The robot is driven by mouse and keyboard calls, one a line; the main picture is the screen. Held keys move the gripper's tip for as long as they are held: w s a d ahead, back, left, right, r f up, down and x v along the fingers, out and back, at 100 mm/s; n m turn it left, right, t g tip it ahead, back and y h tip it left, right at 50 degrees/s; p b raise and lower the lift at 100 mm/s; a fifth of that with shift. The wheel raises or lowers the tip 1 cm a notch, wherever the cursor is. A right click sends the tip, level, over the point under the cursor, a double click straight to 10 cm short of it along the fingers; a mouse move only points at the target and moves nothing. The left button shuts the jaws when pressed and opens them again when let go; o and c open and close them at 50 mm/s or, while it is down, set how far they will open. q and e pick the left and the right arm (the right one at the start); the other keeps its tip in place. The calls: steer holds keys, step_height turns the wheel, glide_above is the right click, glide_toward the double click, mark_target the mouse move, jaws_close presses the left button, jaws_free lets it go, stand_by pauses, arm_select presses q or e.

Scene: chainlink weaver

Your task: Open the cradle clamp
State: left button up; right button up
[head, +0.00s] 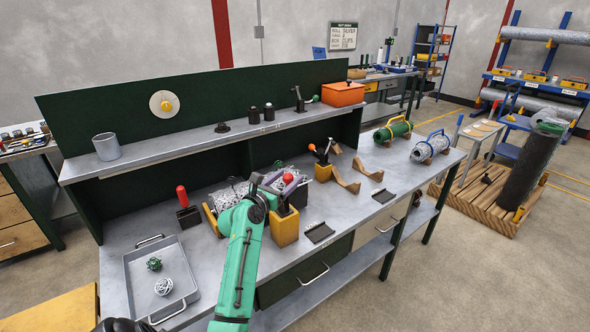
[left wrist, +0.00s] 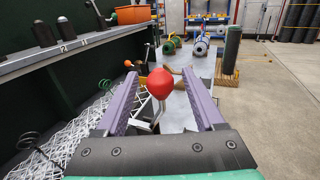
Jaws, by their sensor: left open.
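The clamp lever's red ball knob (head: 288,177) stands above the workbench. In the left wrist view the red knob (left wrist: 160,83) sits on a bent metal lever (left wrist: 157,115), between the two purple fingers. My left gripper (head: 283,184) is open around the knob; a gap shows on each side of it. The silver wire mesh (head: 229,190) lies in the cradle beside the gripper, and the mesh (left wrist: 70,130) also shows at left in the wrist view. My gripper and arm hide much of the clamp body.
A yellow block (head: 285,229) stands close by my gripper. A red-handled tool (head: 182,198) stands to the left. A grey tray (head: 133,274) holds two wire balls. The shelf (head: 190,144) runs behind. The bench front right is fairly clear around small black plates.

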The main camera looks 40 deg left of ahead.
arm_select(q)
steer(key=w, duration=0.4)
steer(key=shift+a, duration=0.15)
steer(key=shift+c, duration=0.3)
jaws_close()
stand_by(0.9)
